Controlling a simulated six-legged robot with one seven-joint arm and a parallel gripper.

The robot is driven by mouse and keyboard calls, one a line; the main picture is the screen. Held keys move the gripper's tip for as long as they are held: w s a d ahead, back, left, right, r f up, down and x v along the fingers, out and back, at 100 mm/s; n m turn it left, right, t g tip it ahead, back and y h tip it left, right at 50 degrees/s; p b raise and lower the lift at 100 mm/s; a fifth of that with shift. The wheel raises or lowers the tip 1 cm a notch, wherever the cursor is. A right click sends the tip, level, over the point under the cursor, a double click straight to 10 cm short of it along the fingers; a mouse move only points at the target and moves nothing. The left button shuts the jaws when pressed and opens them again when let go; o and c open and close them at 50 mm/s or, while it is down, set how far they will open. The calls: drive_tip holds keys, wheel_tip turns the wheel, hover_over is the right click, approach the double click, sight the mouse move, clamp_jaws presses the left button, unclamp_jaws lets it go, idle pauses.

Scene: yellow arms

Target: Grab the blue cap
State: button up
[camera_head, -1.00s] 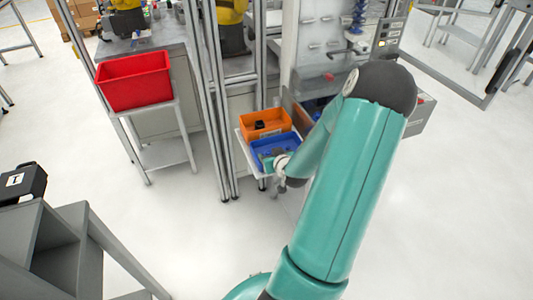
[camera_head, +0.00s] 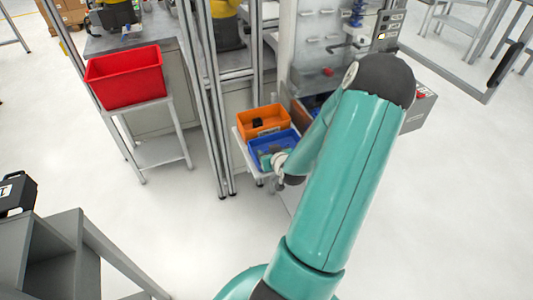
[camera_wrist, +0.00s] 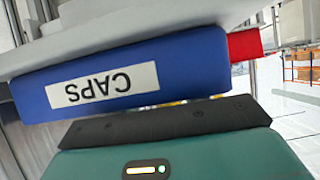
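The blue bin (camera_head: 287,137) stands on a small stand beside the orange bin. In the wrist view the blue bin (camera_wrist: 190,62) appears upside down and close, with a white label reading CAPS (camera_wrist: 103,84). No blue cap can be made out in either view. My gripper (camera_head: 267,159) is at the near side of the blue bin in the head view, small and partly hidden by my arm. In the wrist view its teal body (camera_wrist: 170,155) with a dark edge fills the bottom. Its fingers do not show clearly.
The orange bin (camera_head: 275,114) holds a black item and sits behind the blue bin. A red bin (camera_head: 125,78) stands on a table at the left. Metal frame posts (camera_head: 207,100) rise left of the stand. A grey shelf unit (camera_head: 62,245) is at lower left. Open floor lies between.

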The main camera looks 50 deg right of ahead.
drive_tip(key=shift+s, duration=0.1)
drive_tip(key=c, duration=0.6)
drive_tip(key=shift+c, duration=0.2)
drive_tip(key=shift+r, duration=0.15)
